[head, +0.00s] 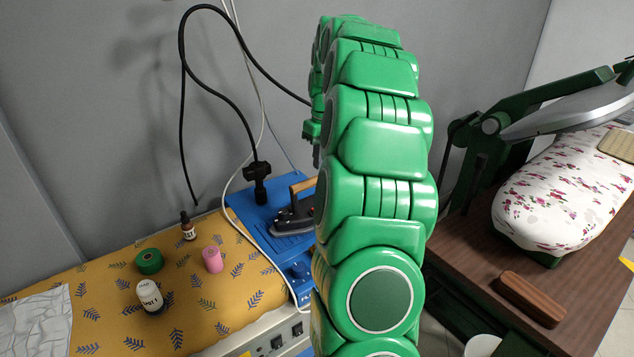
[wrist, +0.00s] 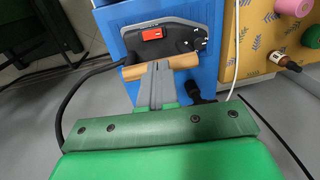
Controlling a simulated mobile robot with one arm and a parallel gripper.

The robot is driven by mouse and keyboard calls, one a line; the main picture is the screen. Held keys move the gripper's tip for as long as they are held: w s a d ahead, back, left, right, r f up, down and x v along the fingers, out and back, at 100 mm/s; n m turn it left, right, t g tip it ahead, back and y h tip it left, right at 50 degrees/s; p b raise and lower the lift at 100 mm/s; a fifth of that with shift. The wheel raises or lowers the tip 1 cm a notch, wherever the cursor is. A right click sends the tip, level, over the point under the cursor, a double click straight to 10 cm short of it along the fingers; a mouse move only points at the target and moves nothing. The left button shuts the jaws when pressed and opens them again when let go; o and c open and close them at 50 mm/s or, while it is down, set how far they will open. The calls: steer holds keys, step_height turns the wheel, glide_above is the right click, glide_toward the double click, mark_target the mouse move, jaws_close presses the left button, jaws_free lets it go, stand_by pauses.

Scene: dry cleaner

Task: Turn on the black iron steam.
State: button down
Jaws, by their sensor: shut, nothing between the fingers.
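The black iron (head: 293,218) with a wooden handle (head: 303,186) rests on a blue stand (head: 252,208), partly hidden behind my arm in the head view. In the wrist view the iron (wrist: 183,40) shows its grey and black body with a red switch (wrist: 152,34) and the wooden handle (wrist: 186,62) nearer me. My gripper (wrist: 157,66) is shut and empty, its fingertips overlapping the handle and pointing towards the red switch. I cannot tell whether they touch the handle.
A yellow ironing board (head: 110,265) holds a green spool (head: 149,261), a pink spool (head: 212,259), a white bottle (head: 150,296) and a brown bottle (head: 188,227). A black cable (head: 183,95) loops above the stand. A floral press (head: 560,195) and a wooden block (head: 530,297) are at right.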

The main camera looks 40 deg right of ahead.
mark_target(314, 209)
steer(key=f, duration=0.4)
steer(key=a+f, duration=0.1)
steer(key=f, duration=0.8)
steer(key=shift+a+f, duration=0.1)
steer(key=shift+a, duration=0.2)
steer(key=shift+a+f, duration=0.1)
steer(key=shift+f, duration=0.15)
steer(key=shift+d+r, duration=0.25)
steer(key=shift+d, duration=0.55)
step_height(314, 209, up, 14)
steer(key=a, duration=0.1)
steer(key=shift+a, duration=0.4)
